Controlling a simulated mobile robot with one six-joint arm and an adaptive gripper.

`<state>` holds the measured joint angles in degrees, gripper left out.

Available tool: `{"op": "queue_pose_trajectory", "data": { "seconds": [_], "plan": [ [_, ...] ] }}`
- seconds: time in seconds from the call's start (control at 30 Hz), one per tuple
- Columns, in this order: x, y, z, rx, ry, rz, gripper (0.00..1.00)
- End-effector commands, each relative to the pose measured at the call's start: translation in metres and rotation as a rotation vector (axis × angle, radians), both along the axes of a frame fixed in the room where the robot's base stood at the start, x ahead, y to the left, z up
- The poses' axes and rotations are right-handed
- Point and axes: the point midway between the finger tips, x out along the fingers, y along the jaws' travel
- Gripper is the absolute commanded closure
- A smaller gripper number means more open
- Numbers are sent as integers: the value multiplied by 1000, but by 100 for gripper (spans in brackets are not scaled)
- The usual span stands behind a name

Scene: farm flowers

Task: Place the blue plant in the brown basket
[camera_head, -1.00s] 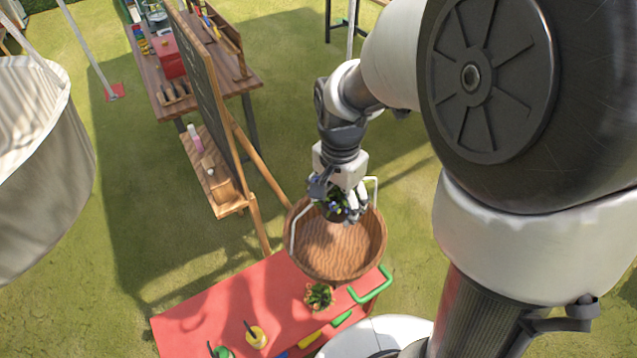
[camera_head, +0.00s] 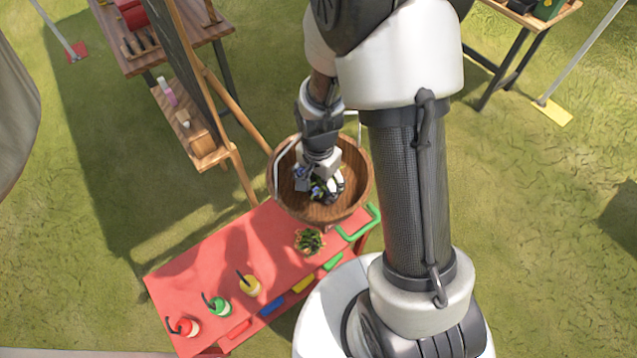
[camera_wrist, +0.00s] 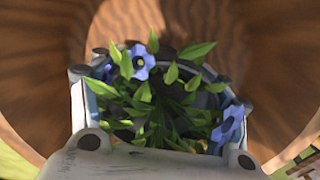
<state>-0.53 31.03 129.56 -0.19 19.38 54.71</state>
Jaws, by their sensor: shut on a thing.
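The blue plant (camera_wrist: 140,62) has blue flowers and green leaves, and it fills the middle of the wrist view. My gripper (camera_head: 322,188) is shut on it, with a finger on either side. The plant also shows as a small blue and green patch in the head view (camera_head: 316,191). The brown basket (camera_head: 355,165) is a round wooden bowl with white handles. My gripper and the plant are over its opening, and its inner wood wall (camera_wrist: 50,60) surrounds them in the wrist view. Whether the plant touches the basket floor is hidden.
The red table (camera_head: 215,262) bears another potted plant (camera_head: 309,241) and red, green and yellow pots along its front left. A blackboard easel (camera_head: 215,100) stands close left of the basket. Open grass lies to the right.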

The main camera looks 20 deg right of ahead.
Motion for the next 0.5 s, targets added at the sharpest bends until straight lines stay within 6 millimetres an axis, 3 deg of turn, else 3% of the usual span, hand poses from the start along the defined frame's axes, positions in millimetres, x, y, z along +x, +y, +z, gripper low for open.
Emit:
{"op": "queue_pose_trajectory", "data": {
  "seconds": [0.37, 0.4, 0.5],
  "plan": [
    [1, 0, -4, 0, -1, 0, 66],
    [0, 0, -5, 0, -1, 0, 33],
    [0, 0, -4, 1, -1, 0, 26]
  ]
}}
